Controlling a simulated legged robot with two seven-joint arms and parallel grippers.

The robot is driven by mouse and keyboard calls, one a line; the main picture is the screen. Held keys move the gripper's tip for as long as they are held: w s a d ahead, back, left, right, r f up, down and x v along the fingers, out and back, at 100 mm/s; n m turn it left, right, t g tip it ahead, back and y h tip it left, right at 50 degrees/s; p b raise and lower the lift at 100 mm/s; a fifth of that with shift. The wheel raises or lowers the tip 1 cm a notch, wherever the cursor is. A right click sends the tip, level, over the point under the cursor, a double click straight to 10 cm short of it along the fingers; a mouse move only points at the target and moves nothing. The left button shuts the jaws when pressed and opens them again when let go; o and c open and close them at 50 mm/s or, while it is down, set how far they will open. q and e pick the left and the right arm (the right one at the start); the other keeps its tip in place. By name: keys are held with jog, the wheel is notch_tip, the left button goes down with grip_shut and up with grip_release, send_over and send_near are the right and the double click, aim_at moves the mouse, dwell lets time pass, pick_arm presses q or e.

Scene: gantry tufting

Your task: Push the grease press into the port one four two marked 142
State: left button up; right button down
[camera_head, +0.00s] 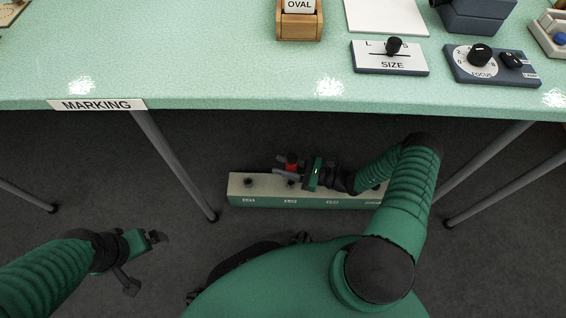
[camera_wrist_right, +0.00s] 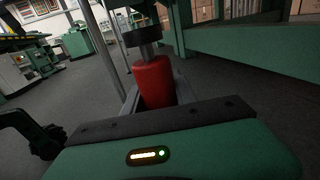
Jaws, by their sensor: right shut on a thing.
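The grease press has a red body (camera_head: 291,160) and shows in the right gripper in the head view. In the right wrist view its red body (camera_wrist_right: 153,82) is upright, with a metal stem and a dark round cap. My right gripper (camera_head: 290,168) is shut on it. A long low port block (camera_head: 262,203), pale on top and green in front, stands on the floor below. The press is over its second port (camera_head: 290,184) from the left; I cannot tell whether it touches. The labels are too small to read surely. My left gripper (camera_head: 156,238) is empty at lower left; its jaw gap is unclear.
A green table (camera_head: 220,60) with a MARKING label stands above and beyond the block. Its grey legs (camera_head: 175,165) reach the floor on both sides. A SIZE slider panel (camera_head: 390,66) and a FOCUS panel (camera_head: 490,72) are on the table. Dark floor is clear left of the block.

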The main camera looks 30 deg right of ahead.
notch_tip(320, 180, down, 5)
jog(key=b, duration=0.3)
jog(key=shift+d+r+b, duration=0.1)
jog(key=shift+r+b, duration=0.05)
jog(key=shift+b, duration=0.2)
jog(key=shift+r, duration=0.3)
jog(key=shift+f, duration=0.1)
jog(key=shift+f, duration=0.15)
jog(key=shift+p, duration=0.35)
jog(key=shift+f+b, duration=1.15)
jog(key=shift+f, duration=0.2)
jog(key=c, duration=0.9)
grip_release()
